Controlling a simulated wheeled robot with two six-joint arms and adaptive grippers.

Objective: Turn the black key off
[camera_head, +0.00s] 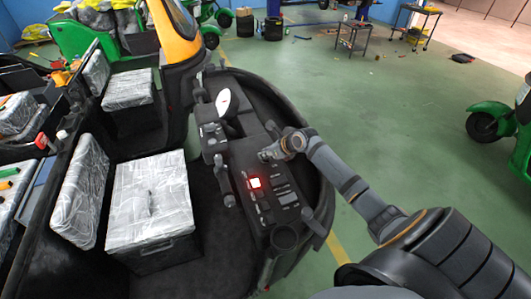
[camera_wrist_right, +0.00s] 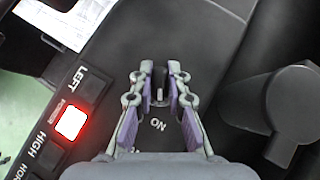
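The black key (camera_wrist_right: 158,94) stands up from the dark dashboard (camera_wrist_right: 205,30), above upside-down "ON" lettering, in the right wrist view. My right gripper (camera_wrist_right: 160,80) has one finger on each side of the key. The fingers are parted, with a narrow gap visible around the key, so it does not look clamped. In the head view my right gripper (camera_head: 270,153) is over the upper right of the rickshaw's dashboard (camera_head: 240,150); the key cannot be made out there. My left gripper is not in view.
A lit red switch (camera_wrist_right: 72,121) sits beside labelled black buttons, left of the gripper. A dark lever-like part (camera_wrist_right: 292,110) stands to the right. Plastic-wrapped seats (camera_head: 146,200) are further left.

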